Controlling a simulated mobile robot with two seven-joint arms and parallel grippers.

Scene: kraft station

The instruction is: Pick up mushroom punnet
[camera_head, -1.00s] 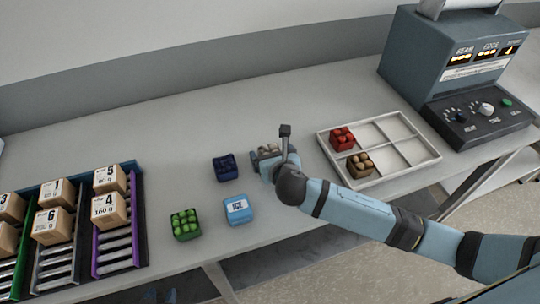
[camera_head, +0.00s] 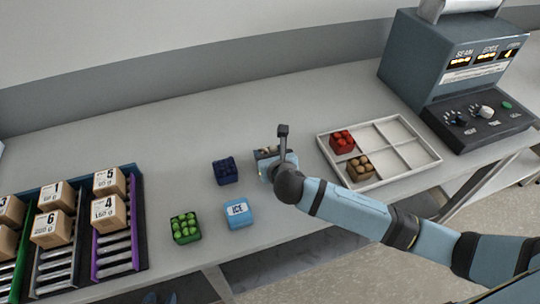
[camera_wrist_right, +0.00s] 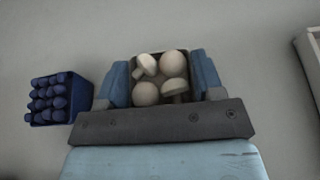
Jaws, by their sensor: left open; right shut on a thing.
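The mushroom punnet (camera_wrist_right: 163,77) is a small dark box of pale mushrooms. In the right wrist view it sits between the two blue fingers of my right gripper (camera_wrist_right: 163,82), which is shut on it. In the head view the punnet (camera_head: 266,152) is mostly hidden behind my right gripper (camera_head: 268,160), above the table between the blueberry punnet and the white tray. I cannot tell whether it touches the table. My left gripper is not in view.
A blueberry punnet (camera_head: 226,171), an ice box (camera_head: 238,213) and a green punnet (camera_head: 185,228) stand left of my right gripper. The divided white tray (camera_head: 424,163) holds a red punnet (camera_head: 341,141) and a brown punnet (camera_head: 360,167). Boxes on roller lanes (camera_head: 112,250) are at left; a machine (camera_head: 440,65) is at back right.

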